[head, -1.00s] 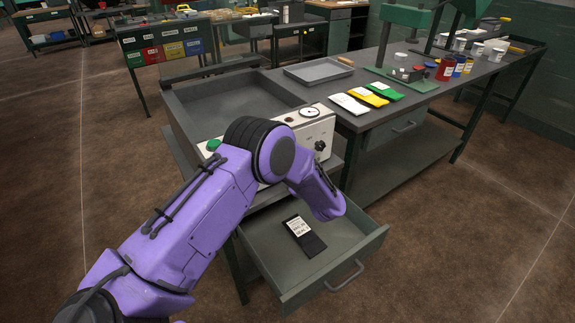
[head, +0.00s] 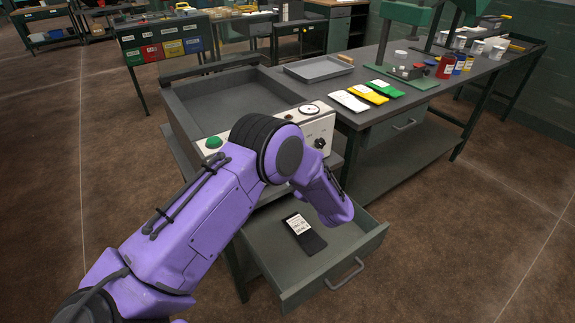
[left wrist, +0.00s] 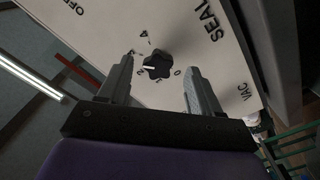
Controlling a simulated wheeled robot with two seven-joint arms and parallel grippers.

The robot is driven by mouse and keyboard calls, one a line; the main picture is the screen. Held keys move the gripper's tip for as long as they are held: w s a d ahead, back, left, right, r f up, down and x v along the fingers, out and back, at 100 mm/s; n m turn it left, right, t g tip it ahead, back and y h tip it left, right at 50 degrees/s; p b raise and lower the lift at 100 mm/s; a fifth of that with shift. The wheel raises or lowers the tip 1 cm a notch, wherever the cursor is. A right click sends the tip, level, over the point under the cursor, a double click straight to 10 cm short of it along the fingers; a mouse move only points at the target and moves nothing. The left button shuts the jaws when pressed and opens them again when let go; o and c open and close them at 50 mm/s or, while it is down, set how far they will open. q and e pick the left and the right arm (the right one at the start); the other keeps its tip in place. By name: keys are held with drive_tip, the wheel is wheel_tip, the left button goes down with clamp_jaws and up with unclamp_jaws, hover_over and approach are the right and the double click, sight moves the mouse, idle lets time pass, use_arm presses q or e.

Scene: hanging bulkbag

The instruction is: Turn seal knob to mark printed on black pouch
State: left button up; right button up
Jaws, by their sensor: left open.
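The black seal knob (left wrist: 157,65) is on the white panel in the left wrist view, ringed by a numbered dial. A small white mark on it faces left in that view. My left gripper (left wrist: 158,70) is open, with a finger on each side of the knob; I cannot tell whether either touches it. In the head view the knob (head: 320,143) shows at the right end of the panel (head: 317,127), and my purple arm hides the gripper. The black pouch (head: 310,240) lies in the open drawer; its white label is too small to read. My right gripper is not in view.
The open green drawer (head: 372,243) sticks out below the panel. A round gauge (head: 309,110) and a green button (head: 214,142) are on the machine. White, yellow and green pouches (head: 368,93) and a grey tray (head: 318,71) lie on the bench behind.

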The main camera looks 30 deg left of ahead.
use_arm(q)
drive_tip(key=b+v, duration=0.1)
drive_tip(key=v, duration=0.7)
drive_tip(key=shift+a, duration=0.1)
